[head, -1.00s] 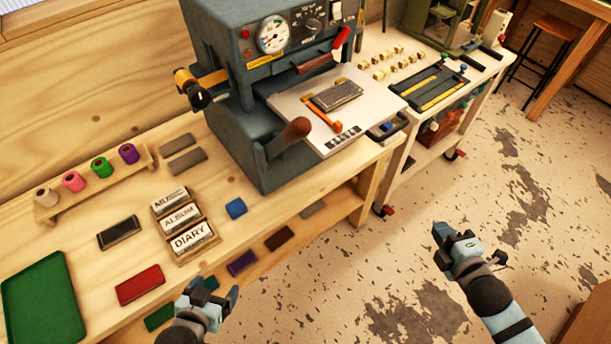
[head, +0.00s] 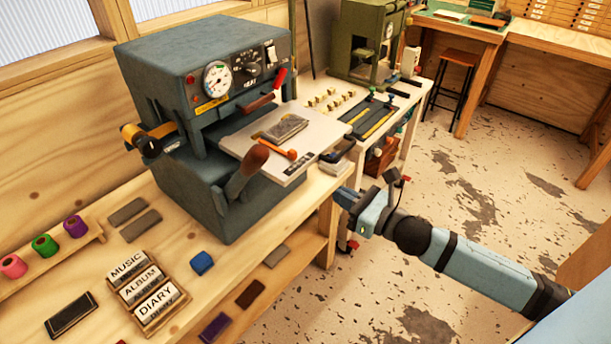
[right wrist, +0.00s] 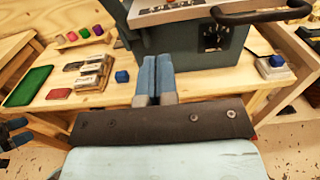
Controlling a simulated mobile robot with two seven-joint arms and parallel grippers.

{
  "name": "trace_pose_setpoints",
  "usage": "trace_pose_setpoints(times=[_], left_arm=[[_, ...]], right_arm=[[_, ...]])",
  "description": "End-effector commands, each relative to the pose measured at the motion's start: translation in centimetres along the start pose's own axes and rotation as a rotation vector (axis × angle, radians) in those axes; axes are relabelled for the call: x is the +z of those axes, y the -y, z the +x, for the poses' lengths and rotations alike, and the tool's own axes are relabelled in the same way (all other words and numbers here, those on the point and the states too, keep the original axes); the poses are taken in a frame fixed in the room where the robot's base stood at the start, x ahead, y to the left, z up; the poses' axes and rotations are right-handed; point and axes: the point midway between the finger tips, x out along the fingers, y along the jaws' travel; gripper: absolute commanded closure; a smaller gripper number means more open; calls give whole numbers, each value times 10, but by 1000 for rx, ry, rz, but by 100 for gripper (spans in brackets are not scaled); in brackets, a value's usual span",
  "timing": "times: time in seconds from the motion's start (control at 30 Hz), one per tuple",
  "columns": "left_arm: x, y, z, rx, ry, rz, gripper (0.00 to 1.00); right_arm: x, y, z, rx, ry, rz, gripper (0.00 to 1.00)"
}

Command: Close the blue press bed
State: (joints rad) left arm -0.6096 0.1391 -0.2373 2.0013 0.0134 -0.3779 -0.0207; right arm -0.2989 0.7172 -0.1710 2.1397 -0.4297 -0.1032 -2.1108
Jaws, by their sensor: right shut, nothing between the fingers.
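The blue-grey press (head: 195,75) stands on the wooden bench. Its pale bed (head: 262,163) sticks out of the front toward the right, carrying a dark grey block (head: 285,128) and an orange-handled tool (head: 277,149). A black handle (head: 340,150) is on the bed's outer edge. In the right wrist view the handle (right wrist: 262,15) and bed edge (right wrist: 180,13) show at the top. My right gripper (head: 343,197) is shut and empty, below and close to the handle, not touching it visibly. My left gripper (right wrist: 14,132) shows only partly at the wrist view's left edge.
A side table holds a dark tray (head: 372,117) and small pale blocks beyond the bed. A green machine (head: 362,45) stands behind. Labelled boxes (head: 145,290) and a blue block (head: 202,263) lie on the bench. The floor at right is open.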

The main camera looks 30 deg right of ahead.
Motion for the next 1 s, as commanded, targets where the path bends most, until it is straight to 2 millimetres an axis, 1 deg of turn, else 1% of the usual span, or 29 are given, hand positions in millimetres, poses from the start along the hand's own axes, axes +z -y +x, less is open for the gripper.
trace_pose_setpoints(times=[0.03,0.3,0.5,0.6,0.7,1.0], left_arm=[[-2,0,-2,-1,2,0,16],[-4,1,-8,-3,16,0,16],[-9,1,-12,-3,17,-1,16],[-12,1,-13,-3,15,-1,16],[-13,1,-13,-3,13,-1,16],[-15,0,-14,-2,9,-1,16]], right_arm=[[4,0,10,1,3,0,100],[3,0,57,-1,3,3,100],[2,0,85,0,0,4,100],[1,0,93,0,0,3,100],[0,0,97,0,-1,3,100],[0,0,98,0,-1,3,100]])
